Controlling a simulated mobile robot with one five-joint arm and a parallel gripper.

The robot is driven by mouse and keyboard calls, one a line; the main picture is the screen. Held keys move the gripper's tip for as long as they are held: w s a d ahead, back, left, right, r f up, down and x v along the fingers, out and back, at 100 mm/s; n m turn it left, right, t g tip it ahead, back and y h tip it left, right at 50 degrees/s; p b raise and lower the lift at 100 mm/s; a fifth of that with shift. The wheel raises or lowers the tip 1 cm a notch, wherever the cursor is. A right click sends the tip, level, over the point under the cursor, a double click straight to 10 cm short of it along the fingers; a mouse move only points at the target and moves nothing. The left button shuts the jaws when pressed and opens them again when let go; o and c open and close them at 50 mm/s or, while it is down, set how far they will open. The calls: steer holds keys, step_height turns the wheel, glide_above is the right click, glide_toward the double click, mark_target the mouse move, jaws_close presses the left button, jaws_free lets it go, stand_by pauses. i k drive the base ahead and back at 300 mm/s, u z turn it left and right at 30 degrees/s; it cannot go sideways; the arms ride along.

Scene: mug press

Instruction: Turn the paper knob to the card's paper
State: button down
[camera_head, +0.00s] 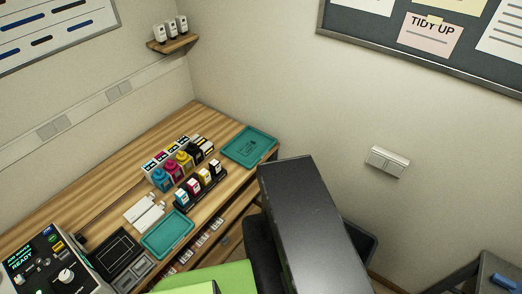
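A dark control box (38,262) sits on the wooden bench at the bottom left, cut off by the picture edge. Its screen shows green text that reads READY. A white round knob (65,276) is on its front panel; the labels around it are too small to read, so I cannot tell which paper it points at. I cannot make out a card naming a paper. My gripper is not in view.
The bench (90,200) holds ink bottles (183,163), a black rack of small cartridges (201,184), teal trays (168,234) (249,146) and white pieces (144,213). A large dark box-shaped part (312,225) fills the middle foreground. A bright green surface (215,277) lies at the bottom.

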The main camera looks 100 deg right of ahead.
mark_target(66, 276)
steer(key=z, duration=1.8)
steer(key=k, duration=0.9)
steer(key=z, duration=1.2)
steer(key=i, duration=0.6)
steer(key=z, duration=0.25)
steer(key=k, duration=0.6)
steer(key=u, duration=0.05)
